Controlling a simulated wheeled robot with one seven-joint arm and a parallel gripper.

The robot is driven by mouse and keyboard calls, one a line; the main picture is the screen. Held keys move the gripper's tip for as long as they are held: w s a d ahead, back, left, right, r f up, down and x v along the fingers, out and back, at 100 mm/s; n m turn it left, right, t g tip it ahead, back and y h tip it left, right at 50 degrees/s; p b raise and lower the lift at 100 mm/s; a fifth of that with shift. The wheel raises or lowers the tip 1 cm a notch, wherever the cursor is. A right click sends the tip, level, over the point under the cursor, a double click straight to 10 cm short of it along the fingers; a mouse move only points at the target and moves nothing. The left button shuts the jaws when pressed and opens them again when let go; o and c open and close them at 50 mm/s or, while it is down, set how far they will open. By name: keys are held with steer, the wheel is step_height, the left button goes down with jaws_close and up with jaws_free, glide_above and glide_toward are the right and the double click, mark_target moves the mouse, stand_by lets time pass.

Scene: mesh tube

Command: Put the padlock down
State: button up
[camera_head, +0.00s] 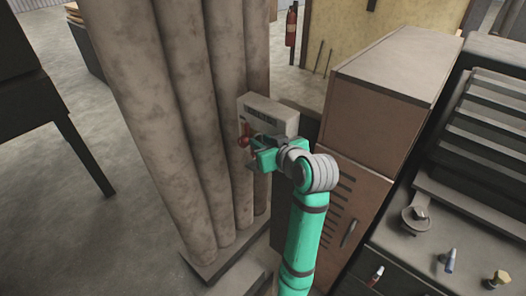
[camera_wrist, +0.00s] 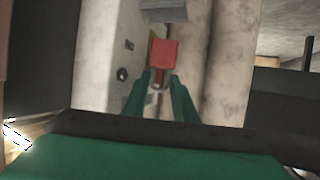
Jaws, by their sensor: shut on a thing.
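The red padlock (camera_wrist: 163,52) is in the wrist view, at the tips of my gripper (camera_wrist: 160,82). My gripper's two green fingers are shut on its narrow lower part, with its red body beyond the fingertips. In the head view my gripper (camera_head: 257,150) is beside the front of a grey box, in front of the tall pipes. Small red parts show there, but I cannot tell clearly which is the padlock.
The grey box (camera_head: 270,112) is beside the tall pipes (camera_head: 185,110). A brown cabinet (camera_head: 385,85) stands to the right of my arm. A dark worktop at the right holds a small dish (camera_head: 417,222) and several small items. Open floor (camera_head: 60,200) lies to the left.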

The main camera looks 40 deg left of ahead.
steer(key=shift+w+a+f, duration=0.2)
steer(key=shift+f, duration=0.6)
steer(key=shift+w+a+f, duration=0.2)
steer(key=shift+f, duration=0.65)
steer(key=shift+w+a+f, duration=0.2)
steer(key=shift+f, duration=0.6)
steer(key=shift+f, duration=0.15)
steer(key=o, duration=0.8)
steer(key=v, duration=1.2)
